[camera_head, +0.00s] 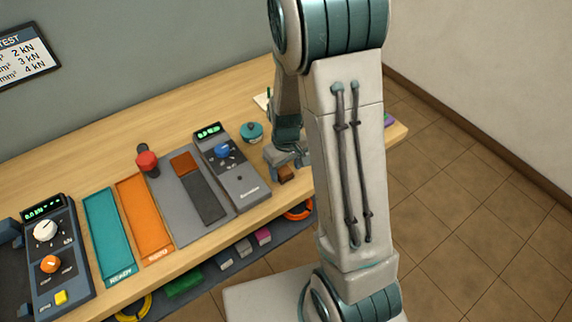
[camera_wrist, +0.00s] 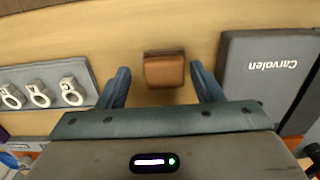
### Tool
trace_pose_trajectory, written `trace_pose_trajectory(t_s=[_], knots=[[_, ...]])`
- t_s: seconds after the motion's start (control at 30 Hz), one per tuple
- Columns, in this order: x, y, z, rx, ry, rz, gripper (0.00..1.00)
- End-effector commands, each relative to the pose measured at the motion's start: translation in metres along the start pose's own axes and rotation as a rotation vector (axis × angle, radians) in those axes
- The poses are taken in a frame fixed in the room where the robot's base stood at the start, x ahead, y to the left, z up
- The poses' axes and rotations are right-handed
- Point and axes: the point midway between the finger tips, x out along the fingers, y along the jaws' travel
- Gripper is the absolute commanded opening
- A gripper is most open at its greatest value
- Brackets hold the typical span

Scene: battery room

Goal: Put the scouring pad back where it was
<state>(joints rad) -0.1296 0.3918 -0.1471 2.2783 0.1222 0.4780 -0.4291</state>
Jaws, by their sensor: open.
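A small brown block (camera_wrist: 164,71), which looks like the scouring pad, rests on the wooden bench. It also shows in the head view (camera_head: 287,174) near the bench's front edge, right of the grey meter. My gripper (camera_wrist: 160,68) is open, with one finger on each side of the block and a narrow gap on both sides. In the head view my gripper (camera_head: 287,160) is low over the bench and partly hidden by my arm. A grey plate (camera_head: 165,185) holds a dark strip (camera_head: 203,195) with a rust-brown patch (camera_head: 186,164) at its far end.
The grey meter (camera_head: 236,178) with a blue knob stands close left of my gripper; its side marked Carvolen shows in the wrist view (camera_wrist: 262,75). A teal pot (camera_head: 251,132) stands behind. Orange (camera_head: 145,220) and teal (camera_head: 107,238) trays lie left. A holder with white rings (camera_wrist: 40,92) is nearby.

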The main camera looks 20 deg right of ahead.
Motion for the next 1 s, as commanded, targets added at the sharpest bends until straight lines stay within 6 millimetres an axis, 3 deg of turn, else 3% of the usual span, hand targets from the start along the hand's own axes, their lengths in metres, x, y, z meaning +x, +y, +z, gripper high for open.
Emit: trace_pose_trajectory(t_s=[0.17,0.7,1.0], knots=[[-0.009,0.0,-0.001,-0.001,0.003,0.0,0.6],[-0.106,0.0,-0.001,-0.001,0.005,0.001,0.6],[-0.135,-0.003,0.008,0.02,0.023,0.0,0.6]])
